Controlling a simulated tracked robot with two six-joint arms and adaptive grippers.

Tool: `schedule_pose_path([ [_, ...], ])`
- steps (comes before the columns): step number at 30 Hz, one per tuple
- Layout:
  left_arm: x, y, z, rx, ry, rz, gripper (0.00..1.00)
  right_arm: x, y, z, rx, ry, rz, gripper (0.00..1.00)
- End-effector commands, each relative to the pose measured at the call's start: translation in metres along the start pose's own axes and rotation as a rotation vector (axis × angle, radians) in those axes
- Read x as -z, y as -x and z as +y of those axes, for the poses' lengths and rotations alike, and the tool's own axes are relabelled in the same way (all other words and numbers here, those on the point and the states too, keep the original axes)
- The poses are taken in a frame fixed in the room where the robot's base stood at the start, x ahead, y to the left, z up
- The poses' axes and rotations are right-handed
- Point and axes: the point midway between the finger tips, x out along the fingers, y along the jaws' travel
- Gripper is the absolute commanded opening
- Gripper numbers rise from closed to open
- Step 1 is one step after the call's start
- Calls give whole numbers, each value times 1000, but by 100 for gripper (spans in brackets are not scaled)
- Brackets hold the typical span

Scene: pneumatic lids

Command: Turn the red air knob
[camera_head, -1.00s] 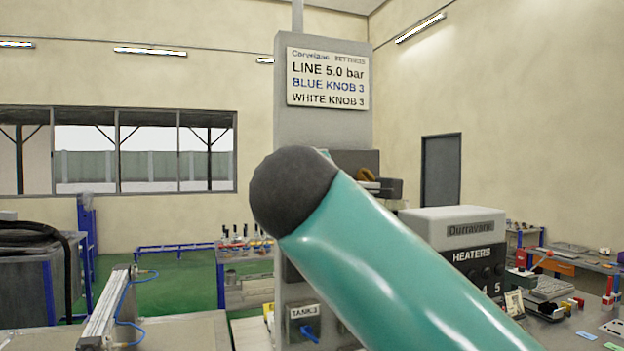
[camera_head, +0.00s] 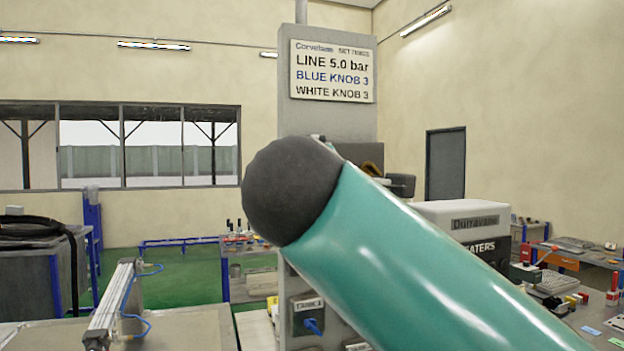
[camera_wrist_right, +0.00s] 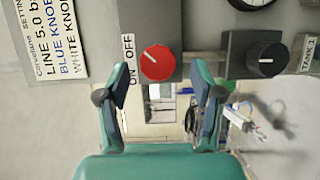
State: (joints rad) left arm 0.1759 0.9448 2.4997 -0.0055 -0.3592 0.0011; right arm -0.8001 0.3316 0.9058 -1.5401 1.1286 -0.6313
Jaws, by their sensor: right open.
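The red air knob (camera_wrist_right: 157,62) is in the upper middle of the right wrist view. It is round, with a pale pointer line, on a grey box beside a sideways ON/OFF label (camera_wrist_right: 129,60). My right gripper (camera_wrist_right: 160,92) is open and empty, its two teal fingers spread left and right. In that picture the knob lies just above the gap between the fingertips, and no finger visibly touches it. In the head view my teal right arm with its dark round cap covers the middle of the grey column, and the red knob is hidden. My left gripper is not in view.
A black knob (camera_wrist_right: 266,58) sits on a grey box right of the red one, beside a TANK 1 label (camera_wrist_right: 307,54). The settings sign (camera_head: 333,71) is high on the grey column (camera_head: 307,118). A blue valve handle (camera_head: 313,326) shows low on the column.

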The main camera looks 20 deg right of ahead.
Motion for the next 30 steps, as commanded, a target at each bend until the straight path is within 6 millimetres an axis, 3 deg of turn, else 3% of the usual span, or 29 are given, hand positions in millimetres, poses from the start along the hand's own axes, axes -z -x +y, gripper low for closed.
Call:
schedule_pose_path([
  [6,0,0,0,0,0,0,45,1,48,0,0,0,6,67],
  [12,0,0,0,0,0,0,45,1,77,-1,2,0,2,67],
  [18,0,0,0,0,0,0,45,0,87,-2,2,-1,-1,67],
  [30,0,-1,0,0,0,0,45,0,87,-2,3,0,-1,67],
])
